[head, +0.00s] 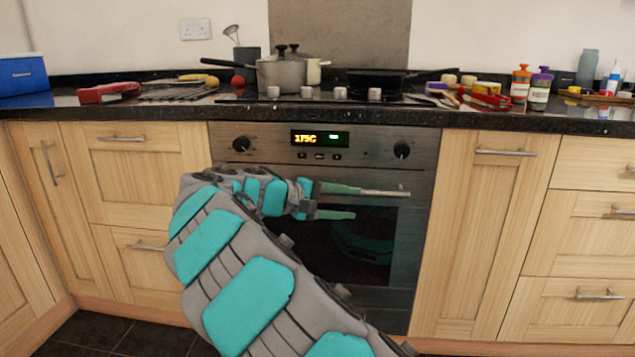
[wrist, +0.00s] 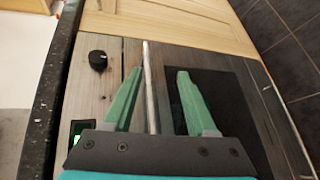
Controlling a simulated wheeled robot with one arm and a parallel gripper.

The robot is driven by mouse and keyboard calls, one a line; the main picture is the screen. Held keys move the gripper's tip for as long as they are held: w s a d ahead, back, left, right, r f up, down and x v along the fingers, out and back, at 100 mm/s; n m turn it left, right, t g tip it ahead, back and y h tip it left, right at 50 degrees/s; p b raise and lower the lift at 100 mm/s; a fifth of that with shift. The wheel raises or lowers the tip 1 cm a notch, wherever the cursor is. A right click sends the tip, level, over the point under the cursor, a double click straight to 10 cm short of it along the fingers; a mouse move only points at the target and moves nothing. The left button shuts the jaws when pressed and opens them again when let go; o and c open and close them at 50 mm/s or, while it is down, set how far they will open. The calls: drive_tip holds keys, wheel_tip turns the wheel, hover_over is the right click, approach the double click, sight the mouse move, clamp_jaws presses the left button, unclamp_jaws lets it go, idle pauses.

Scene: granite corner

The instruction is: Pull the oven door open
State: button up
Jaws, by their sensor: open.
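The oven (head: 320,165) is built into the wooden cabinets, and its dark glass door (head: 375,240) looks shut. A silvery bar handle (head: 385,193) runs across the top of the door; my arm hides its left part. My gripper (head: 357,202) is open in front of the upper door, its green fingers one above the other. In the wrist view, the handle (wrist: 149,85) runs lengthwise between the two spread fingers of my gripper (wrist: 159,73), nearer the finger on the control-panel side. I cannot tell whether a finger touches it.
Above the door are a lit display (head: 320,139) and two knobs. The black worktop (head: 560,122) carries a pot (head: 281,75), pans, bottles and a red item (head: 108,93). Cabinets with bar handles flank the oven. The dark tiled floor (head: 125,335) shows clear at lower left.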

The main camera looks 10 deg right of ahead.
drive_tip(key=w+a+n+t+p, duration=0.1)
drive_tip(key=w+a+n+t, duration=0.25)
drive_tip(key=w+a, duration=0.6)
drive_tip(key=shift+m, duration=0.35)
drive_tip(key=shift+f+x, duration=0.25)
drive_tip(key=shift+x, duration=1.25)
drive_tip(key=shift+f+x, duration=0.25)
drive_tip(key=shift+x, duration=1.2)
drive_tip(key=shift+s, duration=0.15)
drive_tip(key=shift+c, duration=0.3)
clamp_jaws()
